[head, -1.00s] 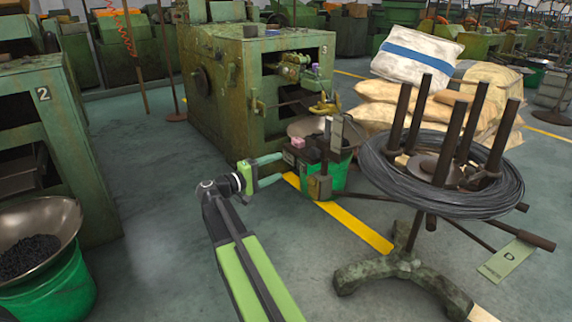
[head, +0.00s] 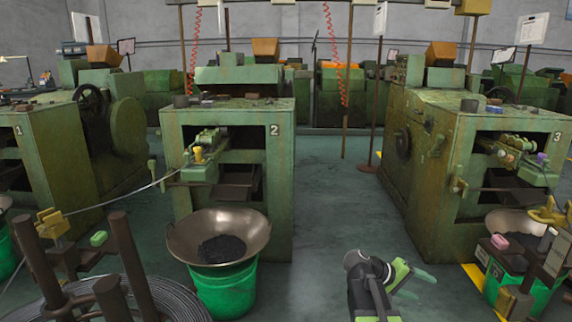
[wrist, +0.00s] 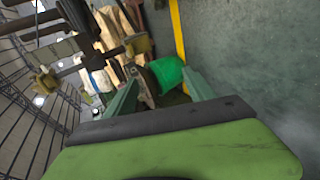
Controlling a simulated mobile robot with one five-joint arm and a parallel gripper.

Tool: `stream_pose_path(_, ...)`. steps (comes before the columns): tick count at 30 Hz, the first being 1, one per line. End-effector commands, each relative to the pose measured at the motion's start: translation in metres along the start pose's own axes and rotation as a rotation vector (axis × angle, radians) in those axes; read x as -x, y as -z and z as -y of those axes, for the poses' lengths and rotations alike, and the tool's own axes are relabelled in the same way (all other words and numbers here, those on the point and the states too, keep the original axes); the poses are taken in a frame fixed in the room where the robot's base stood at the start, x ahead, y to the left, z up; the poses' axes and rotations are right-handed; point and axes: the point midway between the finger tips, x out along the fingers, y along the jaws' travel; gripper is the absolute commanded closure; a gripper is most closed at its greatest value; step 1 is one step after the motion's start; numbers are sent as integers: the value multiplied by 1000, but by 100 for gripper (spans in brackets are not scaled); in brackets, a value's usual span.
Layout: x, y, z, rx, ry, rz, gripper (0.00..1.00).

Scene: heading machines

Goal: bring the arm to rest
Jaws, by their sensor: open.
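My gripper (head: 420,283) shows at the lower right of the head view, at the end of my green and black arm. It is over the floor, in front of the gap between machine 2 (head: 228,170) and machine 3 (head: 480,170). In the wrist view its two teal fingers (wrist: 160,80) stand apart with nothing held between them. A green bucket (wrist: 168,73) appears beyond the fingertips there, apart from them.
A metal bowl of dark parts (head: 190,238) sits on a green bucket (head: 226,292) before machine 2. A wire coil stand (head: 125,262) fills the lower left. A pink block (head: 499,241) lies near machine 3. Floor between the machines (head: 335,200) is clear.

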Motion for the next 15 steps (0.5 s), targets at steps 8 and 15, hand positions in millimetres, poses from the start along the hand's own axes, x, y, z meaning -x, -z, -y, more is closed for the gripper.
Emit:
stream_pose_path(8,82,-51,131,-3,590,20,37)
stream_pose_path(15,160,-85,202,2,1021,68,37)
